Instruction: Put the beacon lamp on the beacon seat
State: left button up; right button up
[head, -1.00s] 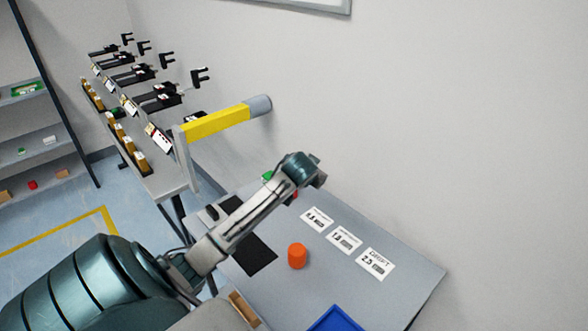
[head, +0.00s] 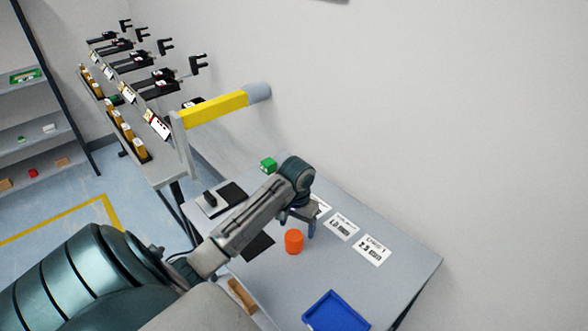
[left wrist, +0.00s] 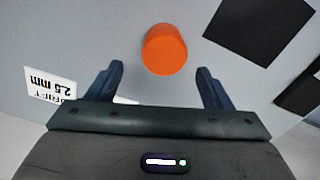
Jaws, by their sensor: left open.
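The orange cylinder (head: 294,241), which looks like the beacon lamp, stands on the grey table (head: 400,270). It also shows in the left wrist view (left wrist: 164,50), just beyond and between the fingertips. My left gripper (head: 297,228) is open and empty, with its fingers pointing down close to the orange cylinder; in the left wrist view its two fingers (left wrist: 160,80) are spread wide. I cannot tell for certain which thing is the beacon seat. My right gripper is not in view.
A blue tray (head: 338,312) lies at the table's front. White cards (head: 372,250) lie right of the gripper. A yellow bar (head: 216,110) and the conveyor bench (head: 150,165) stand at the left.

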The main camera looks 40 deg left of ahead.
aim_at(294, 235)
pick_arm(q)
jog(key=f+p, duration=0.1)
jog(key=f, duration=0.1)
jog(key=s+f, duration=0.1)
jog(key=f, duration=0.1)
jog(key=shift+s+a+f+p, duration=0.1)
jog(key=shift+f+p, duration=0.05)
jog(key=shift+p, duration=0.25)
jog(key=shift+f, duration=0.5)
jog(key=c, duration=1.2)
jog(key=shift+r, duration=0.15)
